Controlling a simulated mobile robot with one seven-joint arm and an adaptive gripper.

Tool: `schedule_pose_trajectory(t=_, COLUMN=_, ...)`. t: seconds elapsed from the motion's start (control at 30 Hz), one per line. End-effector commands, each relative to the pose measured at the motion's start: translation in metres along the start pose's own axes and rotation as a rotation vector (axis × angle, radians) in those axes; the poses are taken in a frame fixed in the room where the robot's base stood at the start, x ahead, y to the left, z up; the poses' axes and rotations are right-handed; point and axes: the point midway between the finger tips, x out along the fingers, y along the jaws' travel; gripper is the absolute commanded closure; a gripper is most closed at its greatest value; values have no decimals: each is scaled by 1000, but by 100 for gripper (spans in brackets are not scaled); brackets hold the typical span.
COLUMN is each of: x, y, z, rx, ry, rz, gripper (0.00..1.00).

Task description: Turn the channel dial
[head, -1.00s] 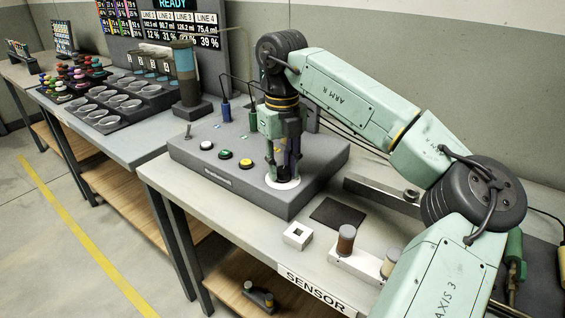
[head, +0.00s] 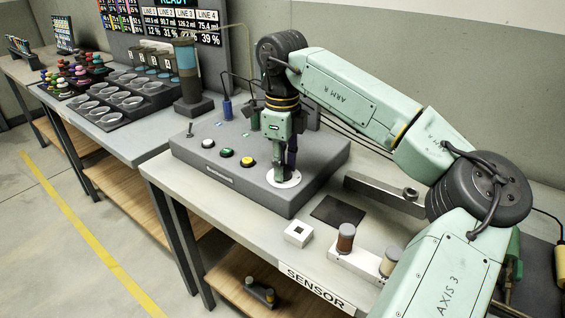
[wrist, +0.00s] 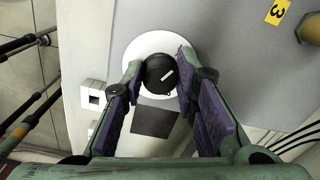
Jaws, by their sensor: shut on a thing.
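The channel dial (wrist: 160,74) is a black round knob with a white pointer mark, on a white disc (wrist: 143,45). In the wrist view the pointer slants toward the upper right. The dial sits at the front right of the grey console (head: 231,189), where the white disc shows under my gripper (head: 284,172). My gripper points down over the dial, its purple-padded fingers (wrist: 158,80) on either side of the knob and shut on it. In the head view the fingers hide the knob.
The console carries white, green and yellow buttons (head: 247,162) and a toggle switch (head: 190,130). A grey bar (head: 378,191) lies at right.

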Motion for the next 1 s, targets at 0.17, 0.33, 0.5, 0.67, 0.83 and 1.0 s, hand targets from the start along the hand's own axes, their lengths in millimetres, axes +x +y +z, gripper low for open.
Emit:
schedule_pose_trajectory(t=0.17, x=-1, y=0, z=1, rx=-15, ry=-3, rz=-2, gripper=100)
schedule_pose_trajectory(t=0.33, x=-1, y=0, z=1, rx=-15, ry=-3, rz=-2, gripper=100)
schedule_pose_trajectory(t=0.5, x=-1, y=0, z=1, rx=-15, ry=-3, rz=-2, gripper=71)
schedule_pose_trajectory(t=0.67, x=-1, y=0, z=1, rx=-14, ry=-2, rz=-2, gripper=60)
schedule_pose_trajectory(t=0.83, x=0, y=0, z=0, rx=-14, ry=-1, rz=-1, gripper=53)
schedule_pose_trajectory(t=1.0, x=0, y=0, z=0, rx=-13, ry=-1, rz=0, gripper=53)
